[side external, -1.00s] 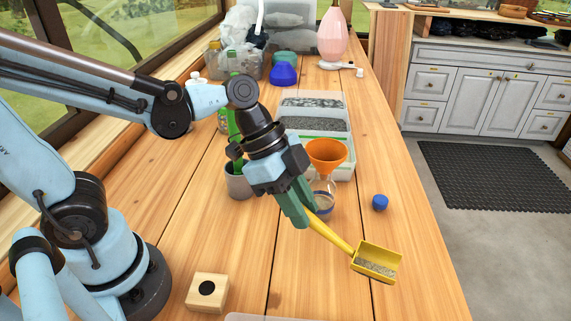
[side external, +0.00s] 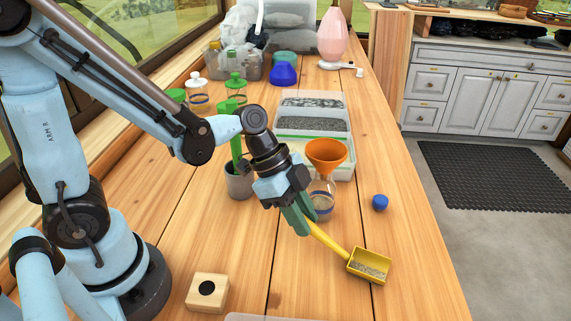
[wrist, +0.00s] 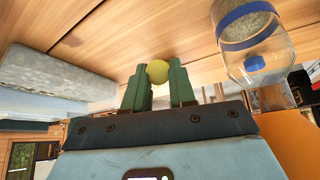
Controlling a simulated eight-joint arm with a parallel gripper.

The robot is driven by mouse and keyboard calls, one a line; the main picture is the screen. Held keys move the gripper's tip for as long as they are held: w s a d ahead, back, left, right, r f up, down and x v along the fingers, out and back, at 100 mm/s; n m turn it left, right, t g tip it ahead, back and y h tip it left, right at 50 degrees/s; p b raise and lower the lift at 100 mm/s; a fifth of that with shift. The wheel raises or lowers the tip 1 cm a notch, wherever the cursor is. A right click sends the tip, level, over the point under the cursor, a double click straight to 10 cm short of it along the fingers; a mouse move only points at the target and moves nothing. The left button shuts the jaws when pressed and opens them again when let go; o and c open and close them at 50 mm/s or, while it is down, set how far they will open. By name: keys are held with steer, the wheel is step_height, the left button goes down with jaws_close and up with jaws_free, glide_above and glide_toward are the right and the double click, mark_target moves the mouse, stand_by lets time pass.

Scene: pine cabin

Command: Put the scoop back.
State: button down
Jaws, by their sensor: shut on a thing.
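My gripper (side external: 302,224) is shut on the handle of the yellow scoop (side external: 369,265). The scoop points toward the lower right, and its pan holds grey grains. I cannot tell whether it touches the table. In the wrist view, the round yellow end of the scoop (wrist: 158,72) sits between the two green fingers (wrist: 160,88). A clear jar (side external: 322,204) with sandy contents and an orange funnel (side external: 326,154) on top stands just behind the gripper. It also shows in the wrist view (wrist: 255,45).
A grey cup (side external: 239,183) with a green-handled tool stands left of the jar. A light tray (side external: 342,165) with grey grains lies behind it. A blue cap (side external: 380,202) is at right, a wooden block (side external: 207,291) at front left. The front right table is clear.

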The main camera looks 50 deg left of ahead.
steer(key=c, duration=0.9)
jaws_free()
steer(key=shift+f, duration=0.15)
steer(key=v, duration=1.2)
steer(key=shift+w+a+f+n+t+y, duration=0.1)
steer(key=shift+a+f+n+t+y, duration=0.2)
steer(key=shift+a+n+t+y, duration=1.25)
steer(key=shift+w+a+f+n+t+y, duration=0.1)
steer(key=shift+a+f+n+y, duration=0.25)
steer(key=shift+n, duration=2.5)
steer(key=shift+a+f+n+t+y, duration=0.2)
steer(key=shift+a+n+t+y, duration=0.75)
steer(key=shift+n, duration=1.25)
